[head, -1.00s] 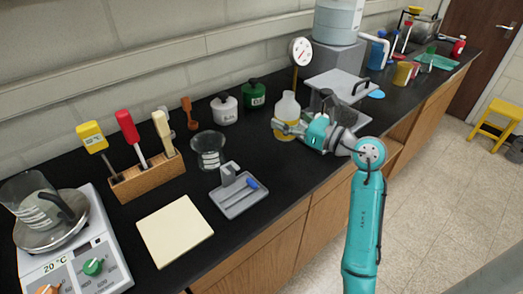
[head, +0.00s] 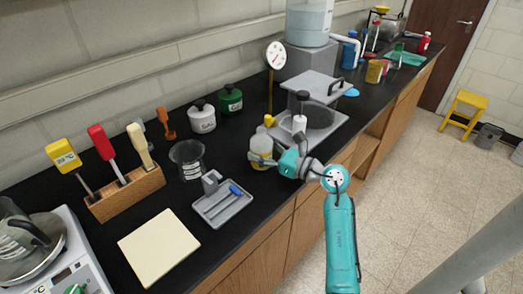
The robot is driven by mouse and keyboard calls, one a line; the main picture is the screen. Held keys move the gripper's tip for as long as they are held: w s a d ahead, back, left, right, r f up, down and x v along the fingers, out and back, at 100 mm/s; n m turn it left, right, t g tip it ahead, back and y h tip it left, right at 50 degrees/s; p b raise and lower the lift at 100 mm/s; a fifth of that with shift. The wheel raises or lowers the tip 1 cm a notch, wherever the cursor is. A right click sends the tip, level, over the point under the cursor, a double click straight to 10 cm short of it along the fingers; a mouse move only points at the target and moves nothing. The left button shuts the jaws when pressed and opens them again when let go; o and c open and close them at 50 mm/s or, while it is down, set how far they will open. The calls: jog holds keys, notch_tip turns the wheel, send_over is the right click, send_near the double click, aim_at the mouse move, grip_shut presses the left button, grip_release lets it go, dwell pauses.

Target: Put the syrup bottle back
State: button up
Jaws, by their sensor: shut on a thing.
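The syrup bottle (head: 261,148) is a pale, see-through bottle with yellowish contents. It is upright near the middle of the black counter, in front of the grey hinged appliance and right of a glass beaker (head: 187,158). My gripper (head: 263,160) is shut on it from the right, with the fingers around its lower part. The fingers hide some of the bottle, and I cannot tell whether its base touches the counter. A small yellow piece (head: 269,120) shows just behind the bottle's top.
The grey appliance (head: 327,85) and a dial gauge (head: 276,56) stand behind. A grey tray (head: 222,205) with a blue item lies front left of the bottle. White (head: 202,118) and green (head: 230,101) lidded jars are at the wall. Some bare counter lies left of the bottle.

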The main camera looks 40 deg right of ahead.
jog(key=shift+f, duration=0.15)
jog(key=o, duration=1.3)
jog(key=shift+c, duration=0.2)
jog(key=shift+r, duration=0.2)
jog(key=shift+s+d, duration=0.1)
jog(key=shift+s, duration=0.15)
jog(key=v, duration=1.1)
jog(key=shift+s, duration=0.25)
